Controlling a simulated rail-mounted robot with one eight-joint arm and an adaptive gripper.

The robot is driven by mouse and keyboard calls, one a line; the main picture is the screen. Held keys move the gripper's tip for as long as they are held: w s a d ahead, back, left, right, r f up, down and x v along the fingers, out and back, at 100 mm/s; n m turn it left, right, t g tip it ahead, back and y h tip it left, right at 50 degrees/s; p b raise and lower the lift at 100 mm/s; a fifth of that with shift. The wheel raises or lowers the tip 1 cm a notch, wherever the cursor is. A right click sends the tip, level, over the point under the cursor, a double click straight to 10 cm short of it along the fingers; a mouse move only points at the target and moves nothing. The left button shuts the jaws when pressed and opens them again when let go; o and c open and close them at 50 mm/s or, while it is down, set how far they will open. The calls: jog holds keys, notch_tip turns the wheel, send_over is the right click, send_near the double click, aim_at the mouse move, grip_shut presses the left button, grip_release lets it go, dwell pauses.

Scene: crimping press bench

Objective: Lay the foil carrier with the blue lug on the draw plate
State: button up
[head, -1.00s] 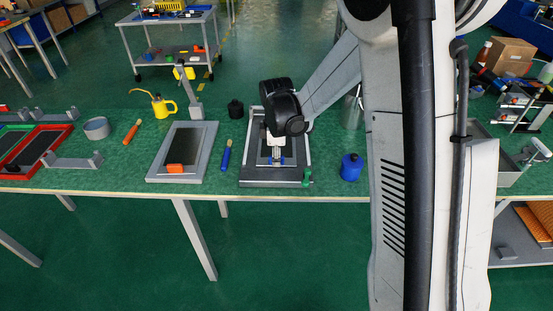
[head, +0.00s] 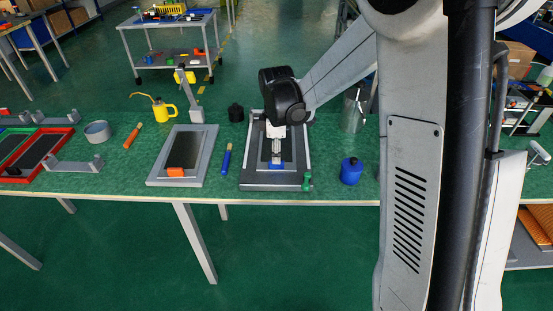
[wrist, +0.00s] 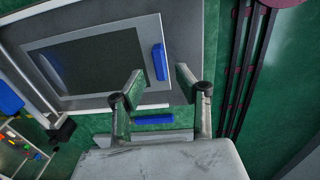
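The foil carrier (wrist: 95,60) is a dark flat panel in the wrist view, with the blue lug (wrist: 159,62) at its right end. It lies on the grey plate (head: 247,182), which I take for the draw plate; the lug also shows in the head view (head: 276,166) near the plate's front. My gripper (wrist: 160,76) is open, its two fingertips apart with the lug just beyond and between them. In the head view my gripper (head: 276,158) hangs above the plate. My wrist partly hides the carrier there, so whether it lies fully flat is unclear.
A blue-handled tool (head: 226,160) lies left of the plate. Further left is another plate (head: 154,178) with an orange-lugged panel (head: 175,172). A red tray (head: 40,174) is at far left.

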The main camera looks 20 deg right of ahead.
notch_tip(320, 180, up, 7)
jog(key=s+r+m+t, duration=0.3)
jog(key=s+r+m, duration=0.4)
jog(key=s+r, duration=0.5)
jog(key=s+f+m+t, duration=0.2)
jog(key=s+m, duration=0.5)
jog(key=s, duration=0.7)
jog(key=shift+f+t+p, duration=0.25)
jog(key=shift+t+p, duration=0.1)
jog(key=shift+t, duration=0.45)
jog(key=shift+o, duration=0.5)
